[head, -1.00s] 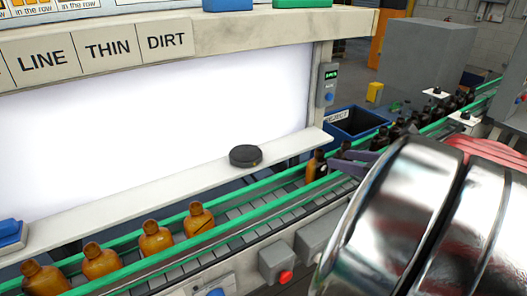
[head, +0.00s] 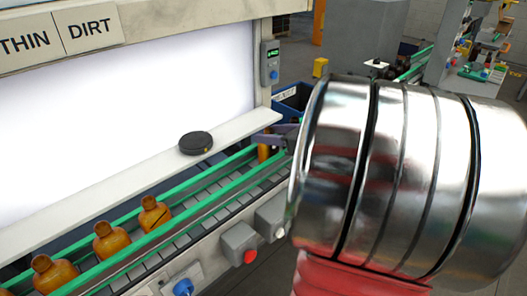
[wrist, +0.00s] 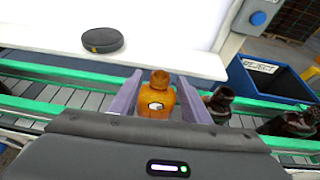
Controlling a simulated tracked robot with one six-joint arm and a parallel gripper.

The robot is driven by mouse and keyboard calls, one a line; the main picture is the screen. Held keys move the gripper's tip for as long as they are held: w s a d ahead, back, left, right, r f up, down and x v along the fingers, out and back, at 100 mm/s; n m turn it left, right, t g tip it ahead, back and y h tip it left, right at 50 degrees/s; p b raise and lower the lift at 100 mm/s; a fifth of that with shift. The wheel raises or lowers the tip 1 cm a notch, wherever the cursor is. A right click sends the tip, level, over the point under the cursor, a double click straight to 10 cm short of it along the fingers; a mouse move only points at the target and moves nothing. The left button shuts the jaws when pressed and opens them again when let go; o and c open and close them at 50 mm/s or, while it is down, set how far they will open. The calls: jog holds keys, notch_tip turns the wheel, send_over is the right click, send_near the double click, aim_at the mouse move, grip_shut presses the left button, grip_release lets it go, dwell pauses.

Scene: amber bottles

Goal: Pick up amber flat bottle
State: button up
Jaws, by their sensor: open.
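An amber flat bottle (wrist: 158,98) stands upright on the conveyor in the wrist view, with a pale mark on its front. My gripper (wrist: 160,92) is open, with one purple finger on each side of this bottle. I cannot tell whether either finger touches it. In the head view part of an amber bottle (head: 264,153) shows beside a purple finger (head: 268,140); my arm hides the rest. Several other amber bottles (head: 112,242) stand in a row on the belt at the lower left.
Dark bottles (wrist: 220,102) stand on the belt just right of my gripper. Green rails (wrist: 55,72) edge the conveyor. A round black puck (head: 196,143) lies on the white ledge (head: 130,182). A blue reject bin (wrist: 268,82) is at the right.

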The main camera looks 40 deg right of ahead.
jog(key=shift+x, duration=2.6)
jog(key=shift+c, duration=0.5)
jog(key=shift+s+f, duration=0.1)
grip_shut()
